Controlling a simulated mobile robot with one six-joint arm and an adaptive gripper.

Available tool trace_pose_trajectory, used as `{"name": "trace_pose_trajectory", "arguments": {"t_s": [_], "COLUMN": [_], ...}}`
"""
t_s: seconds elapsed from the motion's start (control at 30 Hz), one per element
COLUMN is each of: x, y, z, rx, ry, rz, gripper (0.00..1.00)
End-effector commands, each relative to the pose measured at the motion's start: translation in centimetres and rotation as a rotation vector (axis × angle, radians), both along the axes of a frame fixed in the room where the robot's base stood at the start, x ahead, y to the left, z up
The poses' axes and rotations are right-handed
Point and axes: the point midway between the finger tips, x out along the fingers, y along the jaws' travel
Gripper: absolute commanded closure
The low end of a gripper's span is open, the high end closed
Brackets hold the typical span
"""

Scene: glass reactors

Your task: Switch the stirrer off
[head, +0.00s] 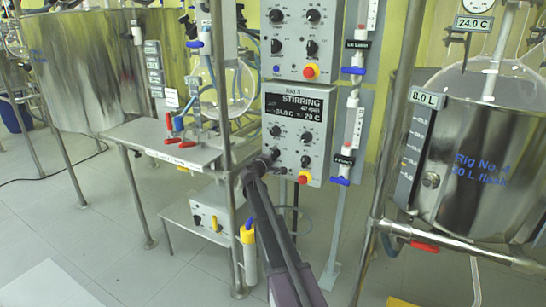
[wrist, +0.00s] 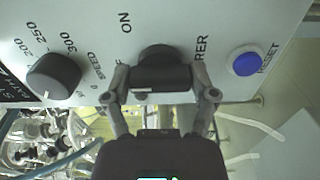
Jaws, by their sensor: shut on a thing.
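The Rig 1 control panel (head: 297,133) is a grey box whose dark display (head: 300,108) reads "STIRRING". My gripper (head: 268,160) is at the panel's lower left in the head view. In the wrist view, my gripper (wrist: 160,84) is shut on the black stirrer knob (wrist: 160,70), one finger on each side. "ON" is printed to the knob's upper left and part of "STIRRER" to its right. The "OFF" label is mostly hidden by the left finger. A small pale mark shows on the knob's near left edge. Which label it points at, I cannot tell.
A black speed knob (wrist: 53,75) is left of my gripper and a blue reset button (wrist: 247,63) is right. A red-and-yellow emergency button (head: 304,178) is low on the panel.

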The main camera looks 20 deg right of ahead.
Motion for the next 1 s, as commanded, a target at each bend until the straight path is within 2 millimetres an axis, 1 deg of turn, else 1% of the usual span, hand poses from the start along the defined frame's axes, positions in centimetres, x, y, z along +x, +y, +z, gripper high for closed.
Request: {"name": "trace_pose_trajectory", "arguments": {"t_s": [0.03, 0.47, 0.5, 0.57, 0.6, 1.0], "x": [0.03, 0.02, 0.02, 0.02, 0.02, 0.00], "y": [-0.25, -0.29, -0.29, -0.26, -0.24, -0.06], "z": [0.04, 0.04, 0.04, 0.04, 0.04, 0.01], "rx": [-0.007, -0.017, -0.017, -0.017, -0.017, -0.015], "ry": [0.007, 0.021, 0.021, 0.021, 0.020, 0.019], "rz": [-0.004, -0.005, -0.005, -0.004, -0.004, -0.001], "gripper": [0.73, 0.73, 0.23, 0.05, 0.00, 0.00]}}
